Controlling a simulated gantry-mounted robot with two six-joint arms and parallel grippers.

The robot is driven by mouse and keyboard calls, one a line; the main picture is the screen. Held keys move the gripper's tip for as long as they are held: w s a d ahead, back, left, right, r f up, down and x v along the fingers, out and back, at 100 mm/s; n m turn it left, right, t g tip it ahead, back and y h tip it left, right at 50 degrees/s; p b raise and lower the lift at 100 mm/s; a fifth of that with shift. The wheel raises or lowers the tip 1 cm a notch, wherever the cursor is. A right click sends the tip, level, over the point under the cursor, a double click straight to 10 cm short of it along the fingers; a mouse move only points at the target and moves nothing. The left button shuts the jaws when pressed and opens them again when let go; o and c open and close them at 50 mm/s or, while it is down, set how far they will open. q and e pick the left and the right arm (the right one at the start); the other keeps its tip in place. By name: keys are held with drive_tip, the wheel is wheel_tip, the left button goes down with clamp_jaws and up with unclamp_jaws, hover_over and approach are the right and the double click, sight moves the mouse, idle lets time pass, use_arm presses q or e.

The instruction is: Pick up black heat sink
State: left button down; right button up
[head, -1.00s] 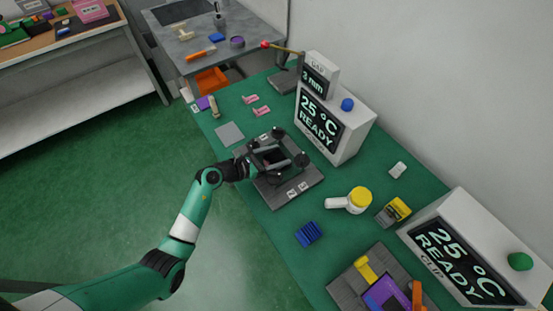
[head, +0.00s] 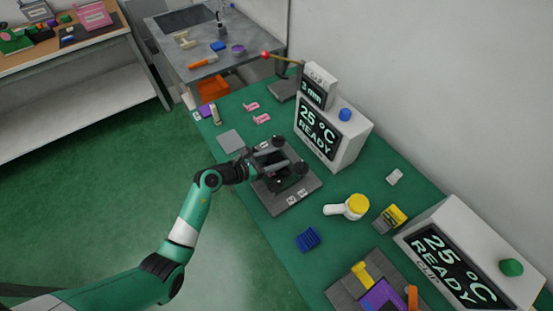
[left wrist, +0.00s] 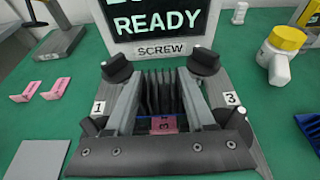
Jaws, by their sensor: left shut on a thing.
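The black heat sink (left wrist: 158,92) has upright dark fins and sits between my left gripper's two grey fingers in the left wrist view. My left gripper (head: 274,161) is shut on it, over the screw fixture (head: 268,197) in the head view; it also shows in the left wrist view (left wrist: 159,76). The fixture is a dark grey plate with black knobs and number labels. A pink tag (left wrist: 163,125) shows near the heat sink's base. The heat sink's underside is hidden, so I cannot tell whether it is clear of the fixture. My right gripper is not in view.
A white screw station (head: 334,132) with a READY display stands close behind the fixture. A yellow-capped white bottle (head: 348,207), a blue finned block (head: 308,239) and a clip station (head: 470,255) lie to the right. Pink parts (head: 256,112) and a grey pad (head: 230,141) lie left.

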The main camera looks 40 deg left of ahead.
sight(273, 160)
use_arm(q)
drive_tip(key=s+d+r+p, duration=0.7)
drive_tip(key=s+r, duration=0.2)
drive_tip(key=s, duration=0.2)
drive_tip(key=shift+s+d+r, duration=0.3)
drive_tip(key=shift+s+d, duration=0.05)
drive_tip(key=shift+d, duration=0.05)
